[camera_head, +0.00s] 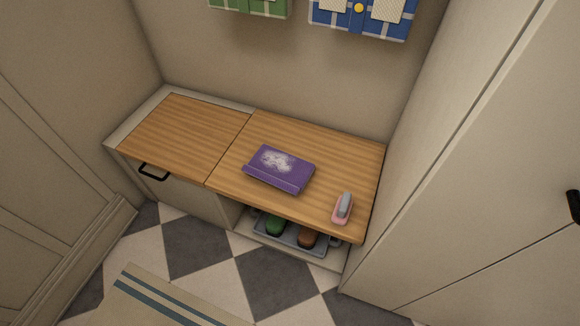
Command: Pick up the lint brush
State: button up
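The likely lint brush (343,208) is a small object with a pink base and a grey upper part. It lies near the front right corner of the wooden bench top (225,174), apart from the purple box to its left. Its fine detail is too small to make out. My gripper is not in view.
A purple box (280,169) with a pale pattern lies mid-bench. Below, a grey tray (290,240) holds a green and a brown item. A tall cabinet (470,170) closes off the right side. A striped rug (160,300) lies on the checkered floor.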

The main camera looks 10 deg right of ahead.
aim_at(342, 212)
jog(key=i+j+u, duration=0.25)
jog(key=i+j, duration=0.25)
jog(key=j, duration=0.15)
jog(key=i+j+u, duration=0.15)
jog(key=i+j+z, duration=0.25)
jog(key=i+j, duration=0.2)
jog(key=i, duration=0.1)
